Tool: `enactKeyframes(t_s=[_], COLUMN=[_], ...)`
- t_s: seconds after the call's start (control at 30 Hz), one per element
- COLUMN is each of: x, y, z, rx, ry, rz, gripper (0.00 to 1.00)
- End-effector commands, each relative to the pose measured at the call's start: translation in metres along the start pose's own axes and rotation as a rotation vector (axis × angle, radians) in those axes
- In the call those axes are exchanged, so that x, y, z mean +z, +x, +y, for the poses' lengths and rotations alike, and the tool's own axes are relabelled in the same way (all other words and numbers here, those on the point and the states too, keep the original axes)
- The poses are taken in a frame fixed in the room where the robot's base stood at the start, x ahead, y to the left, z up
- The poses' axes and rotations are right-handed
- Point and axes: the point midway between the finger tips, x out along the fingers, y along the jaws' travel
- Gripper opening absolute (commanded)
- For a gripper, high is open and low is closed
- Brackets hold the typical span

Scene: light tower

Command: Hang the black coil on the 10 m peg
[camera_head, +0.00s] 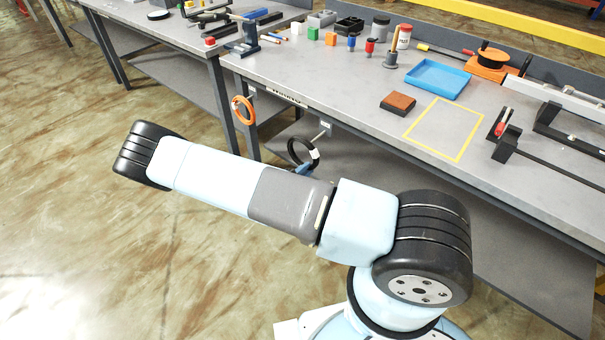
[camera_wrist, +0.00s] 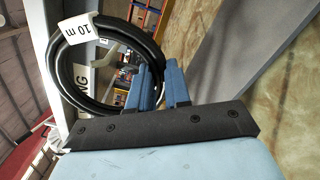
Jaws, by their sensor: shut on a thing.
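The black coil (camera_head: 290,150) is a ring with a white tag, in front of the bench's front edge; in the wrist view the coil (camera_wrist: 128,33) fills the upper left and its tag reads "10 m". My gripper (camera_head: 303,169) is shut on the coil's lower rim; its two blue fingers (camera_wrist: 161,82) stand either side of the tube in the wrist view. A peg (camera_head: 319,136) with a small light plate sticks out from the bench front, just above and right of the coil. I cannot tell whether the coil is around the peg or in front of it.
An orange coil (camera_head: 236,107) hangs on another peg to the left. The bench top (camera_head: 350,110) holds a blue tray (camera_head: 437,78), a brown block (camera_head: 398,103), a yellow outline and tools. A lower shelf (camera_head: 365,165) lies under it. The floor at left is clear.

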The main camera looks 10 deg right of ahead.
Motion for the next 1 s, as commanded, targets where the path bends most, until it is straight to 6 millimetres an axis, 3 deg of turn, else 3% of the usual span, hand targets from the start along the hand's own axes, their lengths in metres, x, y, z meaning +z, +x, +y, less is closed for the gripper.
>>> enactKeyframes(t_s=[1.0], x=[-0.001], y=[0.056], z=[-0.001], rx=[0.001], ry=[0.0], rz=[0.0], gripper=[0.0])
